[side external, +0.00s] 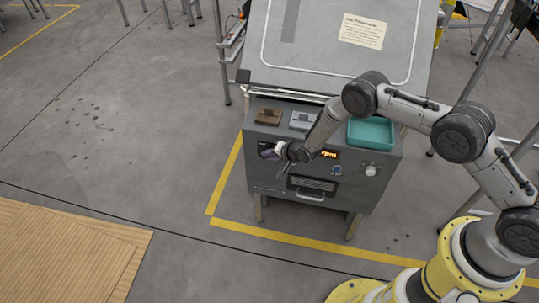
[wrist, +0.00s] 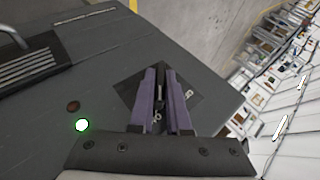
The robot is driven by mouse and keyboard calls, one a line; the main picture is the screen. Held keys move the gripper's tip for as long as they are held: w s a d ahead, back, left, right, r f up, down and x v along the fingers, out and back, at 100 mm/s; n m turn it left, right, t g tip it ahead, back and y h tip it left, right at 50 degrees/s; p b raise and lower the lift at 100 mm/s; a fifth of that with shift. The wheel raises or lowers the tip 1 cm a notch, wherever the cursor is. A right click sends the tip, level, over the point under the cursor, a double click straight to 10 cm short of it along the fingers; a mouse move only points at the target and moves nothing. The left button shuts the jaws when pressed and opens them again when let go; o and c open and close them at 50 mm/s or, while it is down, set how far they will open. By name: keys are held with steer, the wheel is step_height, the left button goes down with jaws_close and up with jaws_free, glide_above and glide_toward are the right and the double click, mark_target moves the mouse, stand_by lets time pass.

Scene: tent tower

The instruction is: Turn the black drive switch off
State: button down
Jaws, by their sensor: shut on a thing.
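The black drive switch (wrist: 160,81) sits on a dark, diamond-shaped plate (wrist: 187,101) on the grey cabinet front. In the wrist view its handle shows as a narrow dark piece between the purple fingers of my gripper (wrist: 160,74). My gripper is shut on it. Much of the switch is hidden by the fingers, and I cannot tell its position for certain. Small pale marks show on the plate. In the side view my gripper (side external: 270,151) is at the upper left of the cabinet front, where it hides the switch.
A green lamp (wrist: 82,125) glows beside a dark red one (wrist: 73,107). The grey cabinet (side external: 325,190) also carries an orange display (side external: 329,154), a knob (side external: 371,170) and a drawer handle (side external: 310,197). A teal tray (side external: 371,133) and brown block (side external: 268,117) sit on top.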

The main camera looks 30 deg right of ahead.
steer(key=shift+w+d+r+g+h, duration=0.1)
steer(key=shift+w+d+g+h, duration=0.2)
steer(key=shift+g+h, duration=0.25)
steer(key=shift+a+g, duration=0.15)
steer(key=shift+g, duration=0.1)
steer(key=shift+r, duration=0.1)
steer(key=c, duration=0.9)
jaws_free()
steer(key=shift+s+a, duration=0.1)
steer(key=shift+s, duration=0.05)
steer(key=v, duration=1.3)
steer(key=shift+s+a+r, duration=0.15)
steer(key=shift+s+r, duration=0.05)
steer(key=shift+r, duration=0.15)
